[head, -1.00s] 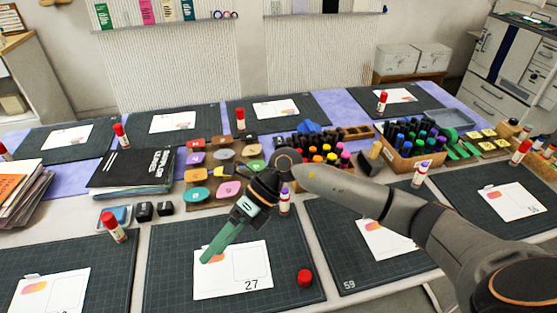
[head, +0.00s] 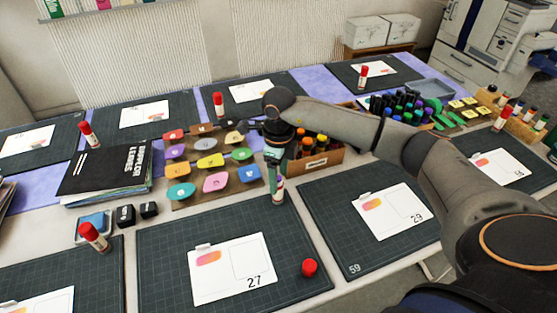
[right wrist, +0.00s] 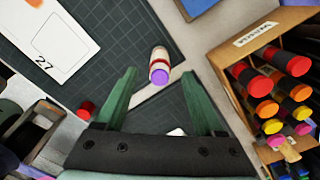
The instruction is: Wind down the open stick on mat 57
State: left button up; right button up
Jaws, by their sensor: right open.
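The open glue stick (head: 278,194) stands upright near the back right corner of the dark mat (head: 165,262) with card 27. In the right wrist view the stick (right wrist: 159,62) shows its bare purple glue end. A loose red cap (head: 309,268) rests on the mat right of the card; it also shows in the right wrist view (right wrist: 86,109). My right gripper (head: 273,160) points down over the stick. Its green fingers (right wrist: 160,76) are open, with the stick in the gap just beyond the tips. No number 57 is readable. My left gripper is not in view.
A marker box (right wrist: 262,35) stands close to the right of the gripper. A board of coloured pieces (head: 210,160) lies to the left. The mat marked 59 (head: 330,225) is on the right. Capped sticks stand on other mats, one at the left (head: 94,236).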

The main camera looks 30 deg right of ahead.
aim_at(278, 197)
jog(key=shift+f, duration=2.7)
jog(key=shift+c, duration=0.3)
grip_shut()
